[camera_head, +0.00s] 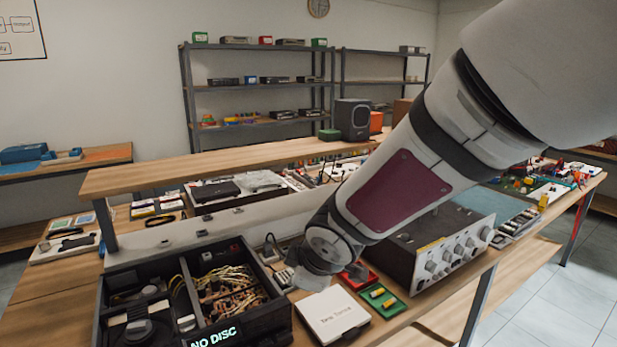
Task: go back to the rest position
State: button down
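My arm comes in from the upper right of the head view and slants down to the left over the workbench. Its end, where my gripper (312,274) is, hangs over the middle of the bench, just above and behind a white box (332,313). The fingers are small, dark and partly hidden by the wrist, so I cannot tell whether they are open or shut. I see no object clearly held.
A black open hi-fi unit (112,311) marked "NO DISC" stands left of my gripper. A silver amplifier (440,262) stands to the right, behind a green tray (381,297). A raised wooden shelf (140,178) crosses behind. Tiled floor (545,310) is clear at right.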

jog(key=s+d+r+m+h, duration=0.2)
jog(key=s+d+r+m, duration=0.25)
jog(key=d, duration=0.45)
jog(key=s+d+r+m+h, duration=0.2)
jog(key=s+d+r+m, duration=0.3)
jog(key=d, duration=0.3)
jog(key=s+d+m+g, duration=0.1)
jog(key=s+d+m, duration=0.1)
jog(key=s, duration=0.5)
jog(key=s+d+m+g+y, duration=0.1)
jog(key=s+m, duration=0.3)
jog(key=s, duration=0.4)
jog(key=shift+s+d+r, duration=0.2)
jog(key=shift+d, duration=0.2)
